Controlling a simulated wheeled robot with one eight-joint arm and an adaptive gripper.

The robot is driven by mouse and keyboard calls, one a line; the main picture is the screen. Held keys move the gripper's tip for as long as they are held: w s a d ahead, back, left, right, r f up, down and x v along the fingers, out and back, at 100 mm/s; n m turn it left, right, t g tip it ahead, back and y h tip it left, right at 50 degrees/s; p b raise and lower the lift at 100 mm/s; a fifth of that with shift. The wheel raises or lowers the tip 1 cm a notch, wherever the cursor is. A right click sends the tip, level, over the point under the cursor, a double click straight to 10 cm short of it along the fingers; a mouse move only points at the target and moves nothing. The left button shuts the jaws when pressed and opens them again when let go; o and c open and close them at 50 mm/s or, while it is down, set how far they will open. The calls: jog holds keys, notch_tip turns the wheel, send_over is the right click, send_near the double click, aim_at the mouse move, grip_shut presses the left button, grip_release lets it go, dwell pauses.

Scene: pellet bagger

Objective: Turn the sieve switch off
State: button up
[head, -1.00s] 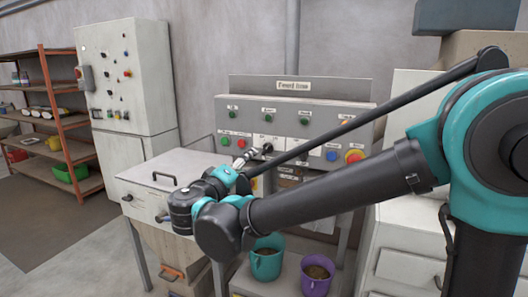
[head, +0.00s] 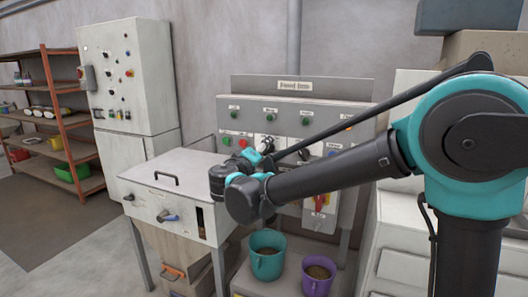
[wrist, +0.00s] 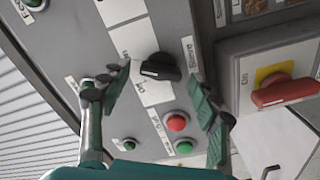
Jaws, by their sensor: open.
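The sieve switch (wrist: 160,67) is a black rotary knob with a white pointer line, on a pale plate of the grey panel. In the wrist view the label beside it seems to read Sieve, and its pointer is turned toward the left of the picture. My gripper (wrist: 157,78) is open, with one finger on each side of the knob; I cannot tell whether either touches it. In the head view my gripper (head: 262,158) is at the panel front, just below a black knob (head: 267,143), and partly hides the panel.
A red rotary handle (wrist: 285,92) on a yellow plate stands out right of my gripper. Red (wrist: 177,121) and green (wrist: 183,147) buttons lie close below the knob. A teal bucket (head: 266,262) and a purple bucket (head: 318,275) stand beneath the panel.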

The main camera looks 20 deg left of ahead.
jog(key=c, duration=1.2)
jog(key=shift+o, duration=0.2)
jog(key=n, duration=1.1)
jog(key=shift+f+n, duration=0.3)
jog(key=shift+f, duration=0.05)
jog(key=o, duration=1.2)
jog(key=shift+c, duration=0.2)
